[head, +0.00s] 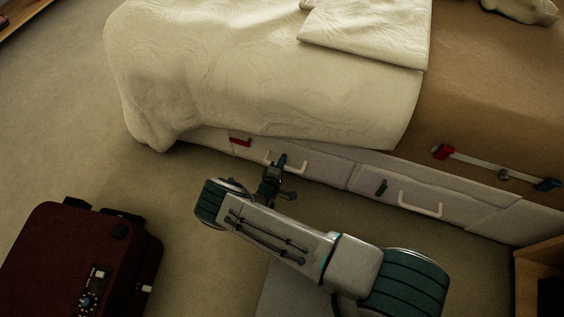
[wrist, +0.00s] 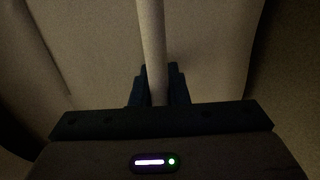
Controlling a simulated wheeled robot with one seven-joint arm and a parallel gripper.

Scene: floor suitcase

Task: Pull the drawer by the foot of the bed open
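The drawer by the foot of the bed (head: 325,172) is a pale front low in the bed's side, below the hanging cover. It looks flush with the bed frame. Its white bar handle (head: 296,167) is partly hidden by my gripper (head: 281,160), which is at the handle. In the wrist view the handle (wrist: 151,40) runs down between the two dark fingers of my gripper (wrist: 158,88). The fingers sit close against it on both sides, so the gripper looks shut on it.
A second drawer (head: 415,191) with a white handle is to the right. A dark red suitcase (head: 60,255) stands on the floor at lower left. A wooden piece of furniture (head: 540,258) is at lower right. Carpet (head: 185,185) is clear between suitcase and bed.

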